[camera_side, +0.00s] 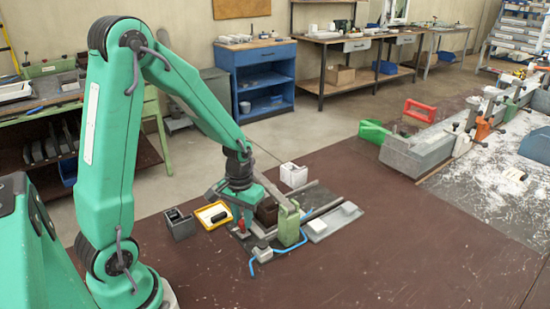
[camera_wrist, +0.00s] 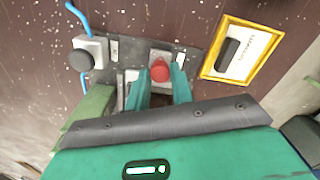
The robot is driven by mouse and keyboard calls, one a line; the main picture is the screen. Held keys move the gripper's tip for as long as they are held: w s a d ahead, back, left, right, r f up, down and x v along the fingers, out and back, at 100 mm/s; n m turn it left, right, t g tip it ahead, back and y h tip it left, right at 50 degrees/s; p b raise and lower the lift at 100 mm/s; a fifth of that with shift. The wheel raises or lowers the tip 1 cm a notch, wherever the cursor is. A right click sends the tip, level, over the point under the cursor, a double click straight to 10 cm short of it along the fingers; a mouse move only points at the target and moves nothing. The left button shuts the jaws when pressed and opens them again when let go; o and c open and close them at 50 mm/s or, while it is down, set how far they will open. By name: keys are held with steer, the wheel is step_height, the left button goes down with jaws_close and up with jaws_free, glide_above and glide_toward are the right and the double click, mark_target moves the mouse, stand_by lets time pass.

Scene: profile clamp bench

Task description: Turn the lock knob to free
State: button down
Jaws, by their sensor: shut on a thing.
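The red lock knob (camera_wrist: 159,70) sits on a light square mount near the top middle of the wrist view. In the side view the red knob (camera_side: 241,226) shows small at the fixture's left end. My gripper (camera_wrist: 161,86) has its two green fingers on either side of the red knob, shut on it. In the side view my gripper (camera_side: 240,214) points down at the fixture. Small labels flank the knob, too small to read. The fingers hide part of the mount, and I cannot tell which setting the knob points to.
A dark round knob on a grey box (camera_wrist: 88,52) with a blue hose stands left of the red knob. A green clamp block (camera_side: 288,224) and brown block (camera_side: 267,212) stand close by. The bench front is clear.

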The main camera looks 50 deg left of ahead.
steer(key=c, duration=2.2)
jaws_free()
steer(key=n, duration=0.5)
steer(key=shift+w+d, duration=0.1)
steer(key=n, duration=0.6)
steer(key=shift+n, duration=0.3)
steer(key=c, duration=1.2)
jaws_free()
steer(key=shift+r, duration=0.1)
steer(key=shift+w+r, duration=0.15)
steer(key=shift+r, duration=3.65)
